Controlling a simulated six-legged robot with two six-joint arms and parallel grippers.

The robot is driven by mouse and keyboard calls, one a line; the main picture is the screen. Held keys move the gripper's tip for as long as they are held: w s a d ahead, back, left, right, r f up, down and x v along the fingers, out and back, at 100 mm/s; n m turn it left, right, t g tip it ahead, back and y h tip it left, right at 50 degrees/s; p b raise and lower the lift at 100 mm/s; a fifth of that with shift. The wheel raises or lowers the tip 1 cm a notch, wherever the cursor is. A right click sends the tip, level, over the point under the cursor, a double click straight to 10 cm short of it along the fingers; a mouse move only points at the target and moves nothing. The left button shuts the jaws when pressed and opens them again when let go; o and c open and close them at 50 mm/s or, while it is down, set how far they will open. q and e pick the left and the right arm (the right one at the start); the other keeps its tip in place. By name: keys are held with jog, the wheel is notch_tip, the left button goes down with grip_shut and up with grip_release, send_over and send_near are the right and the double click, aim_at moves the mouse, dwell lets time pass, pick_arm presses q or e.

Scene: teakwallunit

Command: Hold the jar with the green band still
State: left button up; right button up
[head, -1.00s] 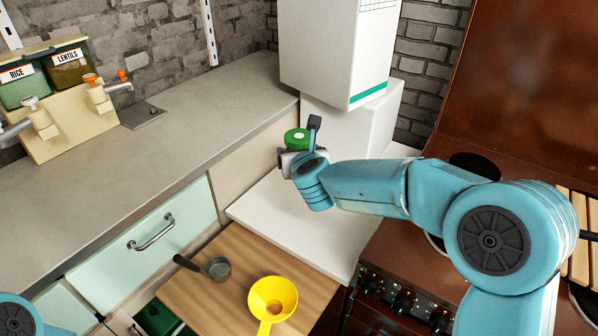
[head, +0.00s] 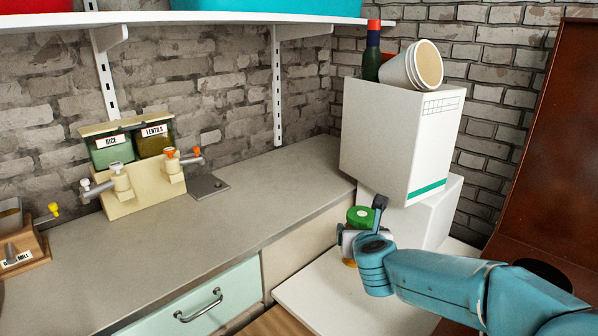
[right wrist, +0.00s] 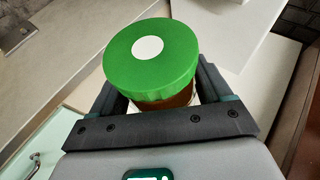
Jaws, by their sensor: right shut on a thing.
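The jar has a green lid (head: 360,216) with a white dot and amber-brown contents. In the right wrist view the lid (right wrist: 152,58) fills the upper middle, with a strip of the jar body (right wrist: 166,104) below it. My right gripper (head: 362,238) is shut around the jar, one finger on each side. The jar stands at the white surface in front of the white boxes; whether its base touches the surface is hidden. A green band on the jar body cannot be made out. My left gripper is not in view.
A tall white box (head: 395,140) with a green stripe stands close behind the jar, a tilted cup (head: 412,66) and a bottle (head: 372,55) on top. The grey counter (head: 250,205) is mostly clear, with rice and lentils dispensers (head: 135,165) at left.

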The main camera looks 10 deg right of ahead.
jog(key=s+d+f+y+p, duration=0.1)
jog(key=s+d+f+p, duration=0.25)
jog(key=s+f, duration=0.45)
jog(key=s+a+f+n+y, duration=0.1)
jog(key=s+a+f+n, duration=0.1)
jog(key=s+a, duration=0.1)
jog(key=shift+s+a+f, duration=0.2)
jog(key=shift+a+f, duration=0.2)
jog(key=shift+a, duration=0.25)
jog(key=s+a+r, duration=0.1)
jog(key=a+r, duration=0.1)
jog(key=a, duration=0.7)
jog(key=s+a+r, duration=0.2)
jog(key=a+r, duration=0.1)
jog(key=a, duration=0.7)
jog(key=shift+s+a, duration=0.25)
